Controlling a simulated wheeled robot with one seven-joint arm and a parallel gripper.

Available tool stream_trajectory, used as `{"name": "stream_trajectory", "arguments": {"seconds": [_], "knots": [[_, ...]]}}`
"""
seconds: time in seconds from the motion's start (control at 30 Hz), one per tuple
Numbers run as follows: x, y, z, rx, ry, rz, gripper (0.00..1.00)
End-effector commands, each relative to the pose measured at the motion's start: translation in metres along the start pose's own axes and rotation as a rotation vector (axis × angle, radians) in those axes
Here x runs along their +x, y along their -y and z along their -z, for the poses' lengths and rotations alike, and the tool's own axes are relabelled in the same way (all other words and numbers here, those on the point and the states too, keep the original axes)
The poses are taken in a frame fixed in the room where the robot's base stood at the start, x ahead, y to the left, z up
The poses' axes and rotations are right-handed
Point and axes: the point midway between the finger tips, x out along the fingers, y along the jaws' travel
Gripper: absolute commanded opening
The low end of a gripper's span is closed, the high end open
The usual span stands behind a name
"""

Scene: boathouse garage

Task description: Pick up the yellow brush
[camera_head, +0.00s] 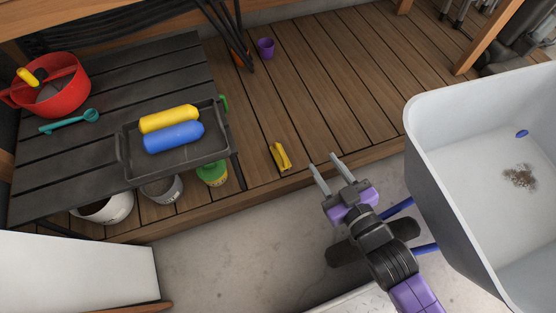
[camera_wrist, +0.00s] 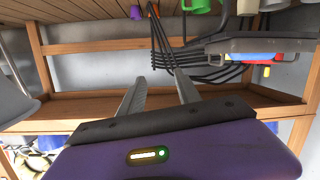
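A small yellow object (camera_head: 280,156), which looks like the yellow brush, lies on the wooden deck near its front edge in the head view. A second yellow-handled item with a dark end (camera_head: 28,77) rests in the red tub at the far left; I cannot tell exactly what it is. My gripper (camera_head: 324,161) is open and empty, to the right of the yellow object on the deck and apart from it. Its spread fingers also show in the wrist view (camera_wrist: 160,92), with nothing between them. I cannot make out the brush in the wrist view.
A dark slatted table (camera_head: 75,155) holds the red tub (camera_head: 62,98), a teal scoop (camera_head: 70,122) and a black tray (camera_head: 185,163) with yellow and blue cylinders. A green-and-yellow can (camera_head: 212,173) stands nearby. A large white basin (camera_head: 440,150) is close on the right. A purple cup (camera_head: 266,47) stands farther back.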

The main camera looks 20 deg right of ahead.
Motion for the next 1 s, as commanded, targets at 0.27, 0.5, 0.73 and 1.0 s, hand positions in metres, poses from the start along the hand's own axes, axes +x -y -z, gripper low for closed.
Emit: {"name": "stream_trajectory", "arguments": {"seconds": [0.27, 0.5, 0.73, 1.0], "knots": [[0.127, 0.0, -0.054, -0.033, 0.12, -0.035, 0.4], [0.22, 0.009, -0.097, -0.024, 0.319, -0.061, 0.4], [0.277, 0.034, -0.143, 0.003, 0.611, -0.058, 0.4], [0.264, 0.055, -0.194, 0.008, 0.932, -0.036, 0.4]]}}
